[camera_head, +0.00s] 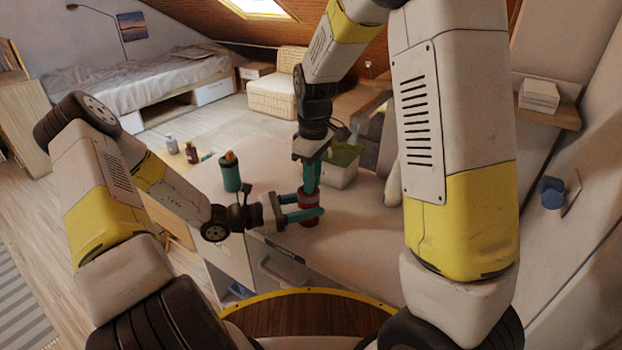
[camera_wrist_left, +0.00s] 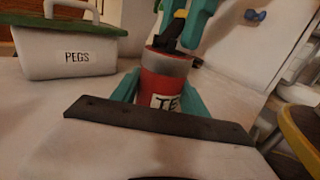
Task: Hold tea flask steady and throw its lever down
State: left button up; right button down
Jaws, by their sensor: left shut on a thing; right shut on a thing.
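The tea flask (camera_head: 308,220) is red with a grey top band and stands upright on the pale worktop. In the left wrist view, the flask (camera_wrist_left: 160,88) shows part of a white label. My left gripper (camera_head: 305,207) comes in from the left and is shut around the flask's body, a teal finger on each side. A dark lever (camera_wrist_left: 170,42) with a yellow part rises tilted from the flask's top. My right gripper (camera_head: 311,188) reaches down from above and is shut on the lever, its teal fingers partly hiding it.
A white box with a green lid, marked PEGS (camera_wrist_left: 70,52), stands behind the flask. A green canister (camera_head: 231,173) with an orange top stands to the left on the worktop. The worktop (camera_head: 355,235) is bare right of the flask. A drawer handle (camera_head: 285,272) shows below.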

jog(key=c, duration=1.3)
grip_release()
jog(key=shift+r, duration=0.15)
notch_tip(320, 180, up, 12)
jog(key=shift+d+f, duration=0.1)
